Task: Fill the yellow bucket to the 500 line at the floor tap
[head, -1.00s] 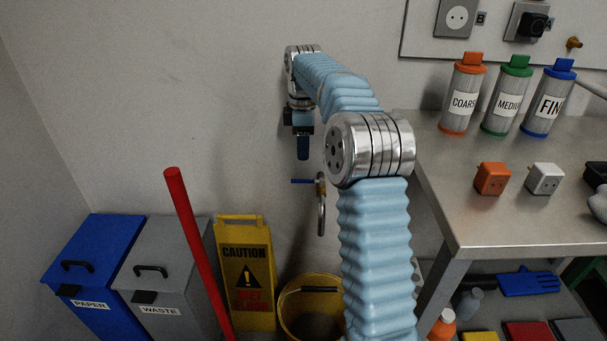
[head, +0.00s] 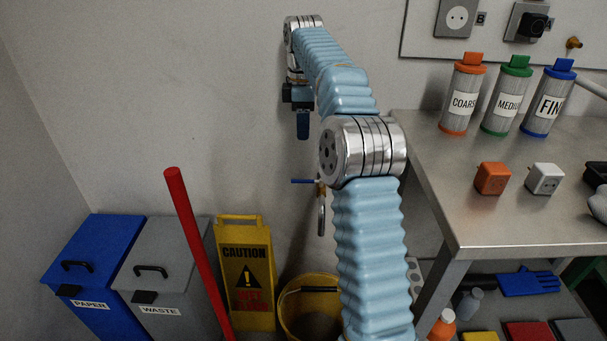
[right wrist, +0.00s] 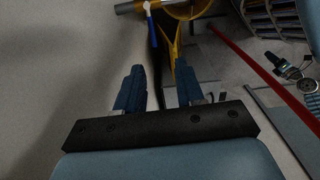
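The yellow bucket (head: 287,318) stands on the floor by the wall in the head view, its right side hidden behind my right arm. The 500 line and the water level cannot be made out. The floor tap, with a blue lever (head: 302,181) and a curved metal spout (head: 321,215), is on the wall above the bucket. My right gripper (head: 303,136) is above the tap, pointing down, apart from it. In the right wrist view its two fingers (right wrist: 160,75) are spread and empty; the blue lever (right wrist: 150,22) and yellow bucket (right wrist: 188,10) show beyond them. My left gripper is out of view.
A yellow caution sign (head: 244,275) and a red pole (head: 192,245) stand left of the bucket, beside grey (head: 165,260) and blue (head: 95,250) bins. A metal table (head: 455,215) is close on the right, with canisters and plugs on it. The wall above the sign is bare.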

